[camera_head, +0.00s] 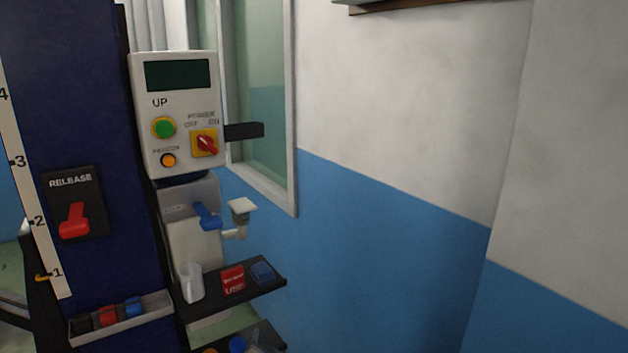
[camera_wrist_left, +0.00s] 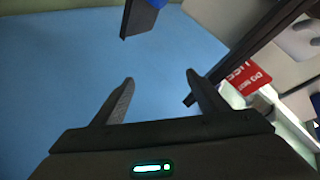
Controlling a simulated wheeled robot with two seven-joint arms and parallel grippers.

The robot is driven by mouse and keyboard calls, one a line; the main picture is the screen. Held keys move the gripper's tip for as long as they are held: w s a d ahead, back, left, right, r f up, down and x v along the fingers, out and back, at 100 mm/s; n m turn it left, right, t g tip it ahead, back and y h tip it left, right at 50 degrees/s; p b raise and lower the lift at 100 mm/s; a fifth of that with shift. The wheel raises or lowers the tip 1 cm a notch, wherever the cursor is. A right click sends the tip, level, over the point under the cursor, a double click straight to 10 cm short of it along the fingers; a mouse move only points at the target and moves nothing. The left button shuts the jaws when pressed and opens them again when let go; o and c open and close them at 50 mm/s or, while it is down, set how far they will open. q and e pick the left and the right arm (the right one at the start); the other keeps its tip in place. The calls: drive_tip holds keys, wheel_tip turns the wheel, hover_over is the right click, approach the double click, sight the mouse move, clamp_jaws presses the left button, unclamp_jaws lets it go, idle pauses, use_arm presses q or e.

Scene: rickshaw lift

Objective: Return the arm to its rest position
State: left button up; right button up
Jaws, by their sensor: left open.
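My left gripper (camera_wrist_left: 158,90) shows in the left wrist view with its two fingers spread apart and nothing between them. Blue wall surface lies behind the fingers. Neither of my arms shows in the head view. The right gripper is not in view. In the head view, a control box (camera_head: 175,115) has a dark display, a green UP button (camera_head: 164,127), a red rotary power switch (camera_head: 205,143) and an orange button (camera_head: 168,160). A dark blue column (camera_head: 100,150) stands at its left with a red RELEASE lever (camera_head: 74,220).
A dark shelf (camera_head: 215,305) below the box holds a clear cup (camera_head: 191,283), a red box (camera_head: 233,279) and a blue item (camera_head: 262,271). A blue-handled tap (camera_head: 207,215) sits above. A small tray (camera_head: 122,318) holds several items. The wall's right side is clear.

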use_arm(q)
drive_tip(key=s+f+n+g+h, duration=0.1)
drive_tip(key=s+f+g, duration=0.1)
drive_tip(key=s+f, duration=0.9)
drive_tip(key=s+f+n+g+h, duration=0.1)
drive_tip(key=s+f, duration=0.7)
drive_tip(key=f, duration=0.6)
drive_tip(key=s+a+f+n+g, duration=0.1)
drive_tip(key=s+f, duration=0.4)
drive_tip(key=s, duration=0.5)
drive_tip(key=s+a+f+n+h, duration=0.1)
drive_tip(key=s+f, duration=0.4)
drive_tip(key=s, duration=0.5)
drive_tip(key=s+a+f+n+g, duration=0.1)
drive_tip(key=s+f, duration=0.4)
drive_tip(key=s, duration=0.5)
drive_tip(key=shift+a+f+g, duration=0.3)
drive_tip(key=shift+a, duration=0.5)
drive_tip(key=shift+s, duration=0.15)
